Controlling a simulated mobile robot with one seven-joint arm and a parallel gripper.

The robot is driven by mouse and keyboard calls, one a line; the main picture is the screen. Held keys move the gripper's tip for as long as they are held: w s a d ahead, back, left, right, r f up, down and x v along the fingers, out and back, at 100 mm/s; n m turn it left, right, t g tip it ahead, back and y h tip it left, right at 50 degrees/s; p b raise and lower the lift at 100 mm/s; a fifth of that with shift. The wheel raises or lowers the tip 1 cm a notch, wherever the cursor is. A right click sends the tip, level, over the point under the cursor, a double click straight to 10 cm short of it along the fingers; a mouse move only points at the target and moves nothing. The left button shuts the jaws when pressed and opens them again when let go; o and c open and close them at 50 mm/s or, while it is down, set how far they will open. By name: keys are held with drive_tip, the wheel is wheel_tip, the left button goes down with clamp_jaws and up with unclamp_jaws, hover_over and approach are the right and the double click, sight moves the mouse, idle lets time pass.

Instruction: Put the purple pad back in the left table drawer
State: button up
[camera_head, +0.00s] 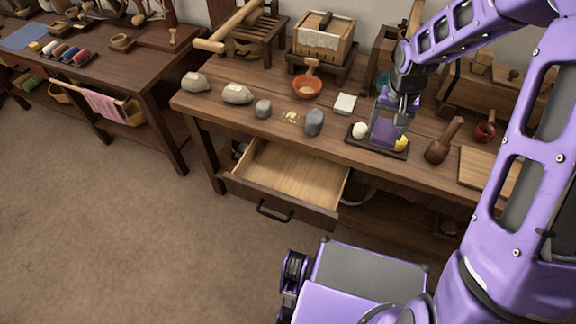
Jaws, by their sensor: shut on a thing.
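The purple pad (384,131) is upright between the fingers of my gripper (388,116), at the dark tray on the table's right half. My gripper is shut on the pad; the fingers partly cover it. I cannot tell whether the pad touches the tray (376,148). The left table drawer (292,175) is pulled open below the table's front edge. Its pale wooden bottom is bare where it shows, and its front has a dark handle (274,211). The drawer is left of and below my gripper.
The tray also holds a white ball (359,131) and a yellow thing (400,144). Grey stones (314,122), an orange bowl (307,87) and a white block (344,104) stand left of my gripper. A wooden pestle-like tool (443,141) is on the right. Floor before the drawer is clear.

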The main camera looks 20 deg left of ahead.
drive_tip(key=s+a+f+b, duration=0.2)
drive_tip(key=a+f, duration=0.7)
drive_tip(key=a, duration=0.2)
hover_over(299, 188)
wheel_tip(299, 188, down, 8)
drive_tip(key=f, duration=0.3)
drive_tip(key=f+b, duration=0.1)
drive_tip(key=f, duration=0.2)
drive_tip(key=shift+s+a+f+b, duration=0.1)
drive_tip(key=shift+s+f+b, duration=0.1)
drive_tip(key=shift+f+b, duration=0.15)
drive_tip(key=shift+f, duration=2)
drive_tip(key=shift+f+b, duration=0.1)
drive_tip(key=shift+b, duration=0.2)
drive_tip(key=shift+f, duration=0.15)
drive_tip(key=o, duration=1.2)
